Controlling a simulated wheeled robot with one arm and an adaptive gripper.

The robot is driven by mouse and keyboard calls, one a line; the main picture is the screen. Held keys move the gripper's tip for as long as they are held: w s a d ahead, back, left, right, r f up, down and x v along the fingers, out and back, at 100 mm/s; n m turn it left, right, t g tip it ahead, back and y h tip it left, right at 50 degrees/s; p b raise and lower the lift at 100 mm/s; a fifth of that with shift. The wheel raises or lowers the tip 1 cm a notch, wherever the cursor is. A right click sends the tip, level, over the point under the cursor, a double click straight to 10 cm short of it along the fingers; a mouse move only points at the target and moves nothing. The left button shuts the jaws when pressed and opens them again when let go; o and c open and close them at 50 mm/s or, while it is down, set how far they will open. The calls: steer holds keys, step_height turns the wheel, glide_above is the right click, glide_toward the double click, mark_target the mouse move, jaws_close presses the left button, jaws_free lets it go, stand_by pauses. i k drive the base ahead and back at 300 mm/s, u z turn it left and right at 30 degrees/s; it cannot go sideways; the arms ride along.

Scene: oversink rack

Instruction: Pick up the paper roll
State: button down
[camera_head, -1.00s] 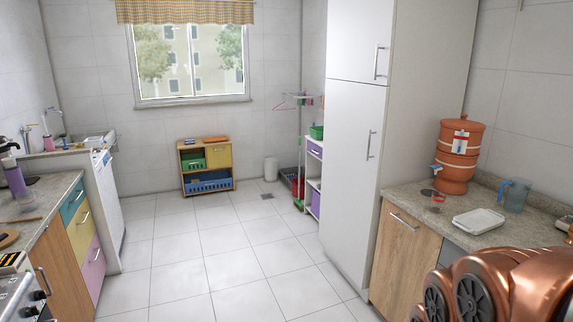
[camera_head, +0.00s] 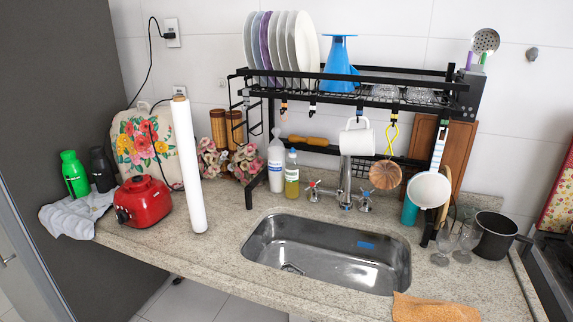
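The paper roll (camera_head: 189,165) is a tall, thin white cylinder with a brown core showing at its top. It stands upright on the stone counter (camera_head: 225,268), left of the sink and near the counter's front edge. A red appliance base (camera_head: 142,202) is close to its left. My gripper is not in the head view, and no part of my arm shows there now.
A black over-sink rack (camera_head: 362,90) with plates (camera_head: 282,45) and a blue funnel (camera_head: 340,65) stands over the sink (camera_head: 330,252). Bottles (camera_head: 277,160) stand right of the roll. Glasses (camera_head: 451,242) and a dark pot (camera_head: 494,236) are at the right. Counter between roll and sink is clear.

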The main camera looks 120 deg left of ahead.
mark_target(180, 106)
steer(key=u, duration=4.2)
steer(key=k, duration=0.55)
steer(key=z, duration=0.6)
steer(key=i, duration=0.65)
steer(key=u, duration=0.9)
steer(key=i, duration=0.9)
steer(key=u, duration=1.35)
steer(key=i, duration=0.2)
steer(key=u, duration=0.1)
